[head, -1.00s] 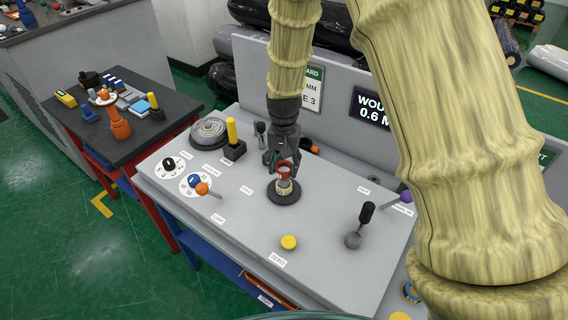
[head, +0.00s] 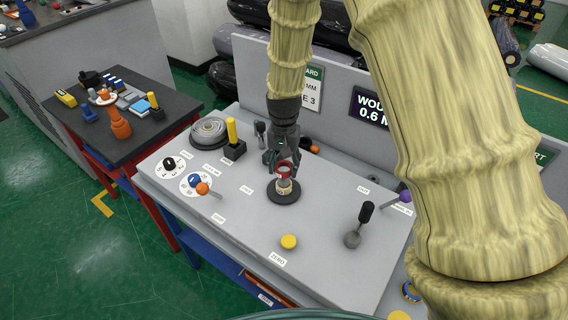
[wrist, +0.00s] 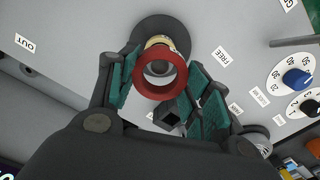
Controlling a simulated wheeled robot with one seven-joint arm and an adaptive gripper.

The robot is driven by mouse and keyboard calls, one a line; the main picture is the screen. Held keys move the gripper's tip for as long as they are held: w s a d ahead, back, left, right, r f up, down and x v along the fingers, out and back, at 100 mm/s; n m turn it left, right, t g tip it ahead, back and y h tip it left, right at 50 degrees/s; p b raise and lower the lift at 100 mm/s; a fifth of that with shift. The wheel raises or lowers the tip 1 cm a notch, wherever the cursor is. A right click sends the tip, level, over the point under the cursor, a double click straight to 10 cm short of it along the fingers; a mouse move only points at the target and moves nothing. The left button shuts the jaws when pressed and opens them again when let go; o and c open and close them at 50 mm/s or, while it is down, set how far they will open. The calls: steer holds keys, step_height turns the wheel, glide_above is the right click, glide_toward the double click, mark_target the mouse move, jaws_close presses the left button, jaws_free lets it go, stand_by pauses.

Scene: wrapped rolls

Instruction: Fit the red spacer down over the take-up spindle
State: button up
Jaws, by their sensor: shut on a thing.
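The red spacer (wrist: 160,86) is a ring held between the teal-padded fingers of my gripper (wrist: 160,92). In the head view the spacer (head: 281,164) is at the upper end of the take-up spindle (head: 284,186), a short pale post on a round dark base (head: 284,196). In the wrist view the tan spindle body (wrist: 160,41) shows just beyond the ring, over its dark base (wrist: 146,26). Grey shows through the ring's hole. I cannot tell whether the ring is around the post's tip or just above it. My gripper also shows in the head view (head: 280,161).
An upright back panel (head: 330,62) stands behind. The panel front is mostly clear.

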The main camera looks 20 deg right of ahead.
mark_target(284, 176)
steer(key=shift+f+b, duration=1.25)
steer(key=shift+f, duration=1.5)
stand_by(0.4)
steer(key=o, duration=0.9)
step_height(284, 176, up, 12)
steer(key=shift+f, duration=0.1)
stand_by(0.4)
